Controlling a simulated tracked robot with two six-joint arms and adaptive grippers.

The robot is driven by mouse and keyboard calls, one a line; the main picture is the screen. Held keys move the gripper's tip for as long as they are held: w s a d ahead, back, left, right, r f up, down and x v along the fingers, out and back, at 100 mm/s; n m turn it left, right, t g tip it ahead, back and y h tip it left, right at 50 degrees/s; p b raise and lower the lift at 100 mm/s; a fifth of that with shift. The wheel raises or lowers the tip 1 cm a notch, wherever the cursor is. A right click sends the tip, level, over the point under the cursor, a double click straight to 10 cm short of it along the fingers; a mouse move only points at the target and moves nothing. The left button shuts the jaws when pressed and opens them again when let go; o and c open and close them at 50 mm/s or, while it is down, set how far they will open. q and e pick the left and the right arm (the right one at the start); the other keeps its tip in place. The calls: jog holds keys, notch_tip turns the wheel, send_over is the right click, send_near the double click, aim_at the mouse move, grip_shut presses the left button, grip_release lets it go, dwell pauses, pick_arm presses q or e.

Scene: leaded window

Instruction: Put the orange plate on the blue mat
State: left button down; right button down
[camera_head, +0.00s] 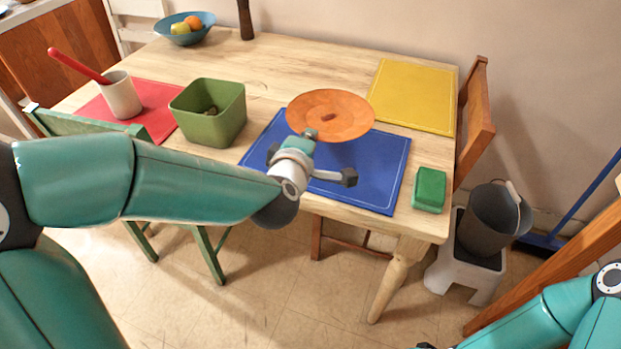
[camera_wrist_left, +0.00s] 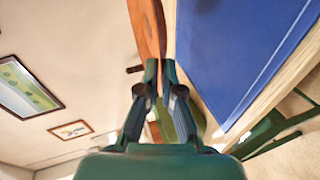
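The orange plate (camera_head: 345,112) is in my left gripper (camera_head: 311,134), which is shut on its near rim. In the left wrist view the plate (camera_wrist_left: 146,25) is seen edge-on, running into the fingertips of the left gripper (camera_wrist_left: 161,68). The blue mat (camera_head: 365,185) lies at the table's front edge; the plate appears over its far part, held above it with a gap. The mat (camera_wrist_left: 235,40) also shows right of the plate in the wrist view. My left wrist hides part of the mat. The right arm shows at lower right; its gripper cannot be made out.
A green bin (camera_head: 212,130) stands left of the blue mat, and a green box (camera_head: 430,188) right of it. A yellow mat (camera_head: 415,95) lies behind at right. A red mat (camera_head: 155,105) with a white mug (camera_head: 121,97) is at left.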

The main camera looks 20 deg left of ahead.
pick_arm(q)
notch_tip(320, 180, down, 9)
jog(key=shift+f+b, duration=0.1)
jog(key=shift+b, duration=1)
jog(key=shift+s, duration=0.1)
jog(key=c, duration=1.6)
grip_release()
